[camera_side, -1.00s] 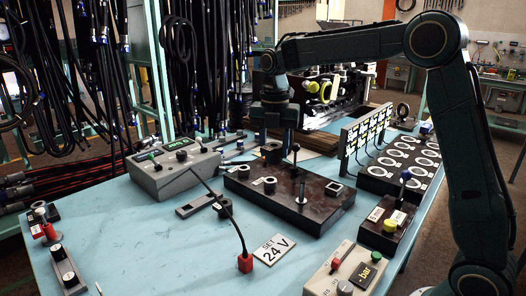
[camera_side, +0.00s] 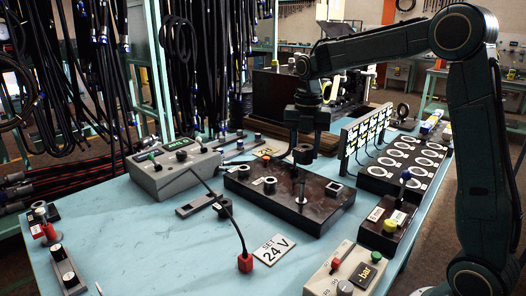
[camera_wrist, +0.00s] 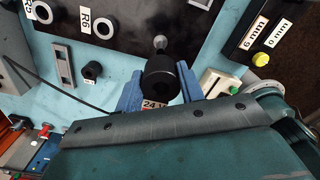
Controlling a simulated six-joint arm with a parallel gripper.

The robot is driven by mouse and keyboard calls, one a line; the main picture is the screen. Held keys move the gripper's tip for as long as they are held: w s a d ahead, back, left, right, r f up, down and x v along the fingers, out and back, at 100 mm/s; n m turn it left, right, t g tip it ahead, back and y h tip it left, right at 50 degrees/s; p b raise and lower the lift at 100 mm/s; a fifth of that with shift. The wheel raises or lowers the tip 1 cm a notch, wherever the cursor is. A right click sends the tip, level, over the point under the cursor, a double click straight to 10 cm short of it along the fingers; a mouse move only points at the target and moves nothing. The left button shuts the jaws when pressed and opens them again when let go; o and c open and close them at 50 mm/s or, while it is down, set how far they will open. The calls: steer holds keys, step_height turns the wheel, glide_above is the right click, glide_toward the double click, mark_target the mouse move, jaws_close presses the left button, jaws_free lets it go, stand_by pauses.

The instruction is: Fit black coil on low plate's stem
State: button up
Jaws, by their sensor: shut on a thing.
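My gripper (camera_side: 305,136) is shut on a black coil (camera_side: 303,154), held above the rear right of a low black plate (camera_side: 262,201). In the wrist view the coil (camera_wrist: 159,79) sits between my two blue fingers. A short upright stem (camera_side: 302,190) with a pale foot stands on the plate, just below the coil in the side view. A ball-topped metal stem (camera_wrist: 160,43) shows just beyond the coil in the wrist view; its lower part is hidden, so I cannot tell how they line up in depth.
A grey control box (camera_side: 173,166) stands left. A black panel with white rings (camera_side: 405,160) and an upright board (camera_side: 366,130) stand right.

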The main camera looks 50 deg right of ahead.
mark_target(303, 184)
steer(key=shift+f, duration=0.15)
steer(key=shift+f, duration=2.65)
steer(key=shift+f, duration=3.25)
steer(key=o, duration=1.2)
steer(key=shift+r, duration=0.1)
step_height(303, 184, up, 14)
steer(key=shift+f, duration=0.2)
